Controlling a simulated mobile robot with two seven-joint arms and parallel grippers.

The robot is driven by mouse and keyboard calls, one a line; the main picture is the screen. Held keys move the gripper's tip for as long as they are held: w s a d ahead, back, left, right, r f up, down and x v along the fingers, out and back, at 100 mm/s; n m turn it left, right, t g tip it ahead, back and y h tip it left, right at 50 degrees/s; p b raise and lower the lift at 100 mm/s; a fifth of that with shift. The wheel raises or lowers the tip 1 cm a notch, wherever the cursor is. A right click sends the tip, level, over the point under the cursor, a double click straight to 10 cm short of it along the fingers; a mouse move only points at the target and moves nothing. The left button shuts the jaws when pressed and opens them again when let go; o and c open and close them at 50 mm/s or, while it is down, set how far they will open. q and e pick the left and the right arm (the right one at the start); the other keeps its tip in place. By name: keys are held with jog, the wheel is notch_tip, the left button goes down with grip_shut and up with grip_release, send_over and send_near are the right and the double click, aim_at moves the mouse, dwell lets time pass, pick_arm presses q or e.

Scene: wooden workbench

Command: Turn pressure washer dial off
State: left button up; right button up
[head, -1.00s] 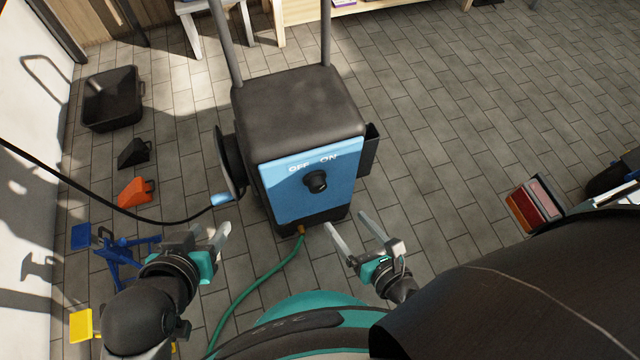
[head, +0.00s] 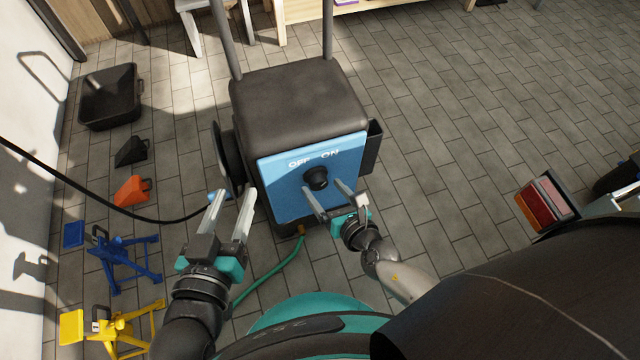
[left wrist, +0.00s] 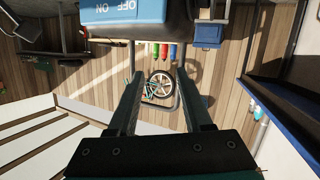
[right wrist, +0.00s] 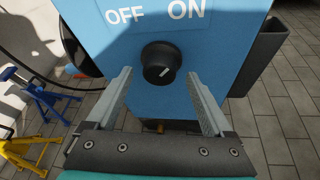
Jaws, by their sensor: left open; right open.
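The pressure washer (head: 298,105) stands on the tiled floor, with a dark top and a blue front panel marked OFF and ON. Its black dial (head: 316,178) is on that panel below the words. In the right wrist view the dial (right wrist: 161,63) has a light mark pointing up and right, toward ON. My right gripper (head: 331,186) is open in front of the panel, its fingers on either side of the dial and apparently short of it. My left gripper (head: 233,193) is open and empty, left of the panel's lower part. The left wrist view shows a panel edge (left wrist: 122,10).
A green hose (head: 277,265) runs from the washer's base. Floor at right is mostly clear.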

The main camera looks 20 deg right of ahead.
pick_arm(q)
jog(key=shift+s+d+r+t+h+b, duration=0.35)
jog(key=shift+d+r+t+b, duration=0.15)
jog(key=shift+t, duration=0.3)
pick_arm(e)
jog(key=shift+x, duration=1.4)
pick_arm(q)
jog(key=shift+r, duration=0.1)
pick_arm(e)
jog(key=shift+a, duration=0.1)
jog(key=c, duration=1.1)
